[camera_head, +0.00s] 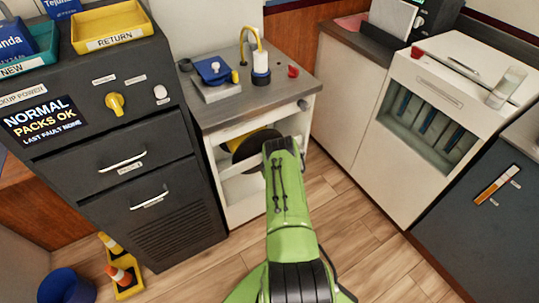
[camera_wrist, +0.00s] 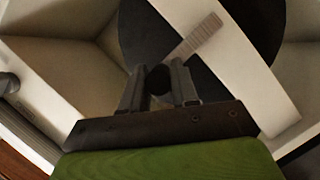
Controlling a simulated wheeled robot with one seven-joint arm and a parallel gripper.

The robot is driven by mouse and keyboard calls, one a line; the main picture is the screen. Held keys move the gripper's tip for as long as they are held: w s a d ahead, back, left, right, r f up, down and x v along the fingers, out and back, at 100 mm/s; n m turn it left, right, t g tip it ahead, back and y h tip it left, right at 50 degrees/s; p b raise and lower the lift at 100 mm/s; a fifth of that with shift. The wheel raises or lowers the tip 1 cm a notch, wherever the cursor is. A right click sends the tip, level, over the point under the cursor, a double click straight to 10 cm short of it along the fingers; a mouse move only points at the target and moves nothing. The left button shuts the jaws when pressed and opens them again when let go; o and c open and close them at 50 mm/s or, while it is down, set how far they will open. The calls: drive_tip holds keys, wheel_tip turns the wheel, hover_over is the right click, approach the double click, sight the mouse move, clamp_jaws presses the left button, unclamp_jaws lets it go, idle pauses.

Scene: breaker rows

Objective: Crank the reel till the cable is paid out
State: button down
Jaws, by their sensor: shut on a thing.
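The reel, a black disc with a tan inner part (camera_head: 240,148), sits inside the open white cabinet. In the wrist view the reel's black disc (camera_wrist: 143,32) fills the top middle, behind a white bar. A pale grey crank arm (camera_wrist: 194,39) slants down-left from that bar. My gripper (camera_wrist: 158,76) is shut on a dark round crank knob (camera_wrist: 159,83) at the crank arm's lower end. In the head view my green arm reaches to the cabinet and hides the crank and gripper.
The white bar (camera_wrist: 240,60) crosses close in front of the reel. The cabinet top (camera_head: 278,92) bears a blue-topped box (camera_head: 213,71) and a red knob (camera_head: 293,71). A dark drawer unit (camera_head: 130,170) stands left, a white unit (camera_head: 400,165) right. A yellow stand with cones (camera_head: 121,275) is lower left.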

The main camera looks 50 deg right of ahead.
drive_tip(key=c, duration=0.9)
unclamp_jaws()
drive_tip(key=shift+c, duration=0.2)
drive_tip(key=p+v, duration=0.7)
drive_tip(key=v, duration=0.9)
drive_tip(key=shift+p, duration=0.35)
drive_tip(key=shift+w+f, duration=0.1)
